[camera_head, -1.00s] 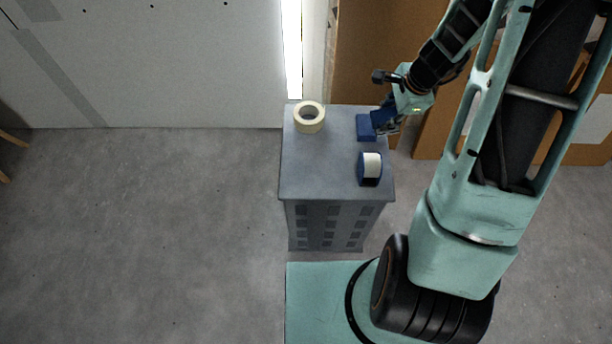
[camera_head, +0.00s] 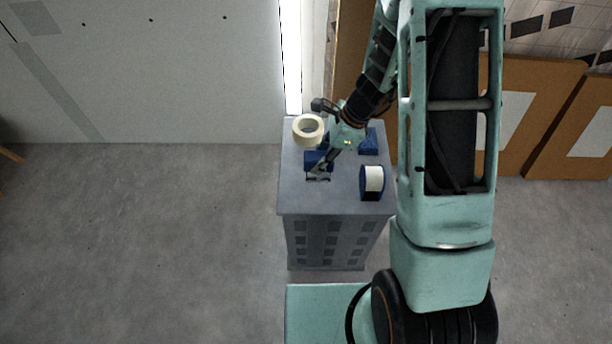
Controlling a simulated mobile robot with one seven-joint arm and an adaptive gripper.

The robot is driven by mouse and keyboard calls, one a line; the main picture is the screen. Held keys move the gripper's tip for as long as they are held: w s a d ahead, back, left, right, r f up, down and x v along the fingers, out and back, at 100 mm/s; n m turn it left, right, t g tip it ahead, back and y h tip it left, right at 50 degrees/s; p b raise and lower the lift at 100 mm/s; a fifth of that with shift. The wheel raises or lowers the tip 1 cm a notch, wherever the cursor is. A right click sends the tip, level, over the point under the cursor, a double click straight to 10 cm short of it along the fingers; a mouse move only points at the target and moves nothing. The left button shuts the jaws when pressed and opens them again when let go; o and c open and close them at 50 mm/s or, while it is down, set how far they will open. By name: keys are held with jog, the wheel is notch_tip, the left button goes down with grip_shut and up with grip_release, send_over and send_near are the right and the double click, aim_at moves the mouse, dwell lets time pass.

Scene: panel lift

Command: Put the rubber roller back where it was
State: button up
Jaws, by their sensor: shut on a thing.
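My gripper (camera_head: 318,172) points down over the left middle of the grey cabinet top (camera_head: 300,200). It is shut on a small blue thing (camera_head: 317,158), which I take to be the rubber roller (camera_head: 317,158). My fingers and wrist hide part of it, and its full shape is too small to make out. I cannot tell whether it touches the top. A second blue piece (camera_head: 369,143) sits at the back right of the top, partly behind my wrist.
A cream tape ring (camera_head: 302,139) lies at the back left, close beside my wrist. A blue-and-white roll (camera_head: 372,183) stands at the right edge. The front left of the top is clear. A white wall (camera_head: 150,70) and brown panels (camera_head: 520,100) stand behind.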

aim_at(325, 152)
jog(key=a+f, duration=0.1)
jog(key=f, duration=0.1)
jog(key=a+f, duration=0.2)
jog(key=shift+s+a, duration=0.1)
notch_tip(325, 152, down, 4)
jog(key=shift+a+r+b, duration=0.15)
jog(key=shift+r+b, duration=0.1)
jog(key=shift+b, duration=0.35)
jog(key=shift+c, duration=0.5)
jog(key=o, duration=1.1)
jog(key=shift+r, duration=0.1)
jog(key=p+v, duration=0.2)
jog(key=v, duration=1)
